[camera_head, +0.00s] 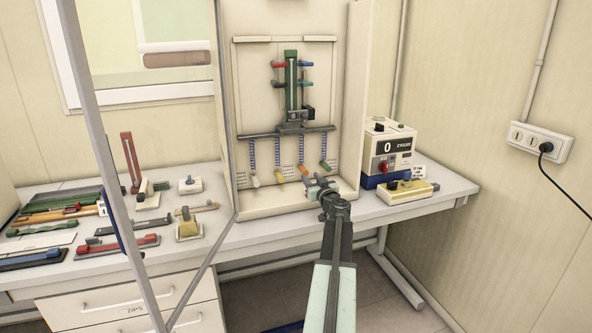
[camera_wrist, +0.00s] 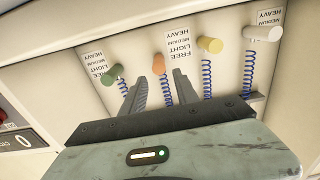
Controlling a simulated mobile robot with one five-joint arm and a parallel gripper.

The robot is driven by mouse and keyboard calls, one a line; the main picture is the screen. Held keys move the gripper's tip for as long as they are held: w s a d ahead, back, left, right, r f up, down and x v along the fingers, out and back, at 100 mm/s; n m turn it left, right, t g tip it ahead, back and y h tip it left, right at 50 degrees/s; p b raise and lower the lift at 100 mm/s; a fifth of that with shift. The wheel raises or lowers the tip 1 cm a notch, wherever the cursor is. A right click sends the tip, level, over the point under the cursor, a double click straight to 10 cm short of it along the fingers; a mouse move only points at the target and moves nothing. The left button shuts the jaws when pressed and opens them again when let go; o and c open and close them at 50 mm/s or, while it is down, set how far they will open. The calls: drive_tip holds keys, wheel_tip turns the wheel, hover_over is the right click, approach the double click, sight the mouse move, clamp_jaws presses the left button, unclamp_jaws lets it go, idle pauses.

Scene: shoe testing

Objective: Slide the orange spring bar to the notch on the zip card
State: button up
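The orange spring bar (camera_head: 304,171) hangs at the end of a blue coil spring in the open-fronted test cabinet; it also shows in the wrist view (camera_wrist: 159,63). My gripper (camera_head: 314,184) is open in front of it. In the wrist view my two grey fingers (camera_wrist: 158,84) stand apart, with the orange bar between and just beyond their tips; contact cannot be told. That view is upside down. A label (camera_wrist: 178,52) beside the bar reads heavy, medium, light, free. I cannot make out a zip card or its marked notch.
Green (camera_wrist: 112,75), yellow (camera_wrist: 210,45) and white (camera_wrist: 265,33) spring bars hang alongside, the green one close to my finger. A counter box (camera_head: 389,152) reading 0 stands right of the cabinet. Several zips and tools lie on the bench (camera_head: 262,227) at left.

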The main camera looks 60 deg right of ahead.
sight(306, 172)
drive_tip(key=shift+o, duration=0.8)
drive_tip(key=shift+d, duration=0.1)
drive_tip(key=x, duration=0.7)
drive_tip(key=shift+w+d, duration=0.25)
drive_tip(key=shift+w, duration=0.05)
clamp_jaws()
idle(0.4)
